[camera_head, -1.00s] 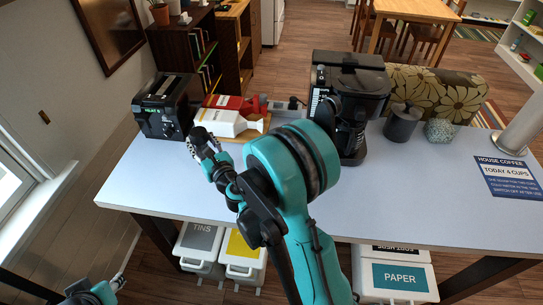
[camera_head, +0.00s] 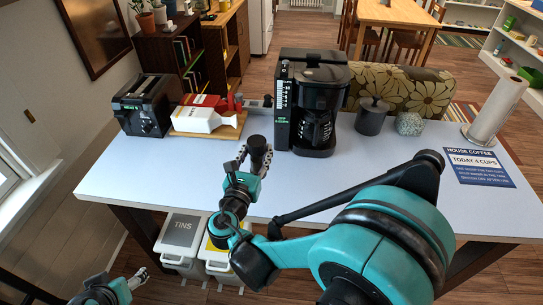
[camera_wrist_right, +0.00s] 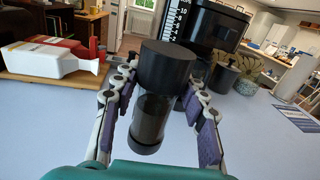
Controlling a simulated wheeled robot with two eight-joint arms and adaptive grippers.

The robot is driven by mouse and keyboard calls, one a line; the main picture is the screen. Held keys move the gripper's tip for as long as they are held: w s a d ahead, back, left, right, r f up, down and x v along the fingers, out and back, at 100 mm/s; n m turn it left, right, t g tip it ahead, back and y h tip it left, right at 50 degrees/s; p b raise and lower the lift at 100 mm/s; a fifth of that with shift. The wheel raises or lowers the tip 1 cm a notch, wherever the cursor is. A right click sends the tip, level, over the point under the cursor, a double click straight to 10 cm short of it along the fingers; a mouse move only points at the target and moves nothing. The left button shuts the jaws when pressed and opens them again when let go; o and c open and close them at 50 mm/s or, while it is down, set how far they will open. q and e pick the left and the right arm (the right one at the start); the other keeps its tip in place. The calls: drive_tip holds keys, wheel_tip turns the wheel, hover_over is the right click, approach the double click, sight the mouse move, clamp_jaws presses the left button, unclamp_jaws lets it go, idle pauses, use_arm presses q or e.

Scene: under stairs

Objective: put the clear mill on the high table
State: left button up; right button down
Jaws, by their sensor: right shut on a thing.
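The clear mill (camera_wrist_right: 149,115) has a wide black cap and a see-through body with dark contents. My right gripper (camera_wrist_right: 158,108) is shut on it, one finger on each side. In the head view the mill (camera_head: 259,152) is in my right gripper (camera_head: 249,165), above the front part of the pale-topped table (camera_head: 172,181). I cannot tell how far it is above the top. My left gripper (camera_head: 138,279) is low at the bottom left, away from the table; its fingers are too small to read.
On the table stand a black toaster (camera_head: 144,104), a board with a white bottle (camera_head: 200,119) and a red one, a coffee maker (camera_head: 316,100), a dark canister (camera_head: 371,116) and a paper roll (camera_head: 496,108). A sign (camera_head: 478,167) lies at the right. The middle front is clear.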

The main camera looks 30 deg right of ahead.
drive_tip(key=shift+w+a+f+b, duration=0.95)
drive_tip(key=shift+w+f+b, duration=0.15)
drive_tip(key=shift+w+f, duration=0.7)
drive_tip(key=shift+w+a+f+b, duration=0.95)
drive_tip(key=shift+w+f+b, duration=0.2)
drive_tip(key=shift+w+f, duration=0.6)
drive_tip(key=shift+w+a+f+b, duration=1.05)
drive_tip(key=shift+w+f, duration=0.55)
drive_tip(key=shift+f, duration=0.35)
drive_tip(key=shift+d, duration=0.15)
drive_tip(key=shift+f+b, duration=0.2)
drive_tip(key=shift+b, duration=0.1)
drive_tip(key=c, duration=0.9)
unclamp_jaws()
drive_tip(key=shift+o, duration=0.2)
drive_tip(key=shift+r, duration=0.1)
